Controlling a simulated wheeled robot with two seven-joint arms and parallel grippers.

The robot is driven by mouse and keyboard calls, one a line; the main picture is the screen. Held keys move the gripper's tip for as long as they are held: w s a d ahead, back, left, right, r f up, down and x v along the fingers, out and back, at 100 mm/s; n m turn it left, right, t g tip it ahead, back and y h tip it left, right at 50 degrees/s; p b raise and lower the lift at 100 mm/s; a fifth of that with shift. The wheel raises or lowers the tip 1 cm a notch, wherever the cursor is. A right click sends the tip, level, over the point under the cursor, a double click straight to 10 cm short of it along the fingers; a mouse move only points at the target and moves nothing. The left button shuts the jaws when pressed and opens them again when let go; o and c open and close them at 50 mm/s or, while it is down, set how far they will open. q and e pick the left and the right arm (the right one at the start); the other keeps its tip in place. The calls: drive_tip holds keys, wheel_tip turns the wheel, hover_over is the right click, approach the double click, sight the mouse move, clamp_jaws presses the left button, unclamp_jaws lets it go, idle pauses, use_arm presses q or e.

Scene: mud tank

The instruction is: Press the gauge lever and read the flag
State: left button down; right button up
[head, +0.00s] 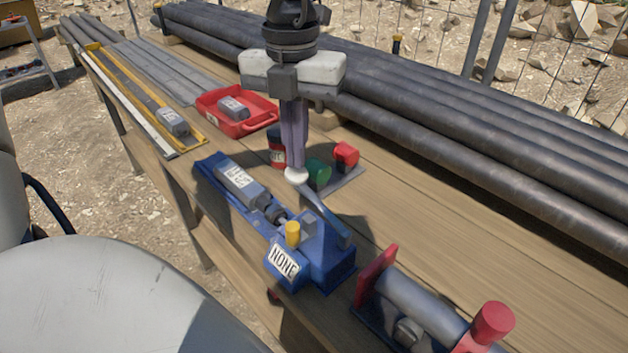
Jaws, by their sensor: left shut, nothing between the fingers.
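The blue gauge (325,263) stands on the wooden bench, with a yellow knob (292,234) on top. A white plate (283,262) on its front reads "NONE". A grey labelled block (242,186) lies in the gauge's blue trough. My left gripper (295,166) points straight down, shut and empty, with its fingertips at the white ball; I cannot tell whether they press on it. My right gripper is not in view.
A red tray (264,114) and a yellow-edged tray (113,90) hold grey blocks. A red-ended fixture (418,300) sits at front right. Dark pipes (450,120) line the back.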

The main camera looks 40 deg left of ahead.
sight(297, 173)
use_arm(q)
drive_tip(key=shift+f, duration=0.1)
drive_tip(key=shift+f+b, duration=0.5)
drive_tip(key=shift+b, duration=0.05)
drive_tip(key=shift+f+b, duration=1.85)
